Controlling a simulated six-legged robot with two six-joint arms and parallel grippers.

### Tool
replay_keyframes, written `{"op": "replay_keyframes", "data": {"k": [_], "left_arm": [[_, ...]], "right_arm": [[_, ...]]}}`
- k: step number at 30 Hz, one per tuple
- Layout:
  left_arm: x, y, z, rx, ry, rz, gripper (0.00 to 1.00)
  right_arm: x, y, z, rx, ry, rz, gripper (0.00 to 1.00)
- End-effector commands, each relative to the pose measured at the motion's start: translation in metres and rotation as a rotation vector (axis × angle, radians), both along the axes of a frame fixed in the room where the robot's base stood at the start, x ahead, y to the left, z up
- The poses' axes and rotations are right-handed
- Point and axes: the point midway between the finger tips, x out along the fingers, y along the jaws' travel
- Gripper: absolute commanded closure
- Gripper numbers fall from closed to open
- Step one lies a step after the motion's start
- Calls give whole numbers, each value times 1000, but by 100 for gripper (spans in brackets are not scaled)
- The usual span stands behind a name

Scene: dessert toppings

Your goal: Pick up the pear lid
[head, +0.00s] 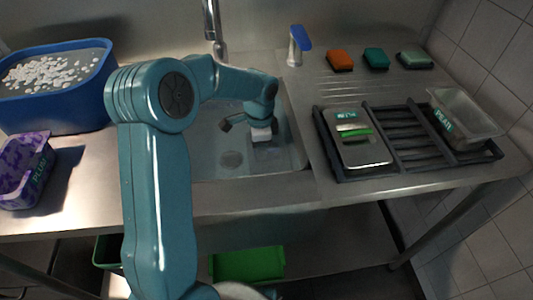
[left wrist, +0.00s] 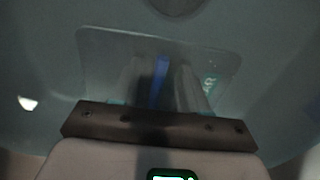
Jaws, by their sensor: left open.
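A flat, translucent rectangular lid (left wrist: 222,62) with a blue raised handle (left wrist: 160,82) lies below my left gripper in the left wrist view. In the head view the left gripper (head: 248,128) reaches down into the sink, and I cannot make out the lid there. Another lid (head: 362,152) with a green handle lies on the rack; its lettering is hard to read. My right gripper is not in view.
The steel sink (head: 205,160) surrounds the left gripper. A clear container (head: 468,112) lettered PEAR stands on the black rack (head: 405,150) at right. A blue tub (head: 55,115) and a purple container (head: 20,175) stand left. Sponges (head: 376,58) lie behind the rack.

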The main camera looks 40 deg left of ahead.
Motion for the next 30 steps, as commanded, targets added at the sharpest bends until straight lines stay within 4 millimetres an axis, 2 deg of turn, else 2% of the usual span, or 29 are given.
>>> {"op": "replay_keyframes", "data": {"k": [6,10,23,26,30], "left_arm": [[0,0,0,0,-1,1,56],[0,0,0,1,-1,1,99],[0,0,4,0,-1,1,100],[1,1,14,1,-3,1,100],[1,0,39,1,-5,2,100]], "right_arm": [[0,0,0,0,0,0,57],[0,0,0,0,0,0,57],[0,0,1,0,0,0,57],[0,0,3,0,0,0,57],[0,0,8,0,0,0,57]]}}
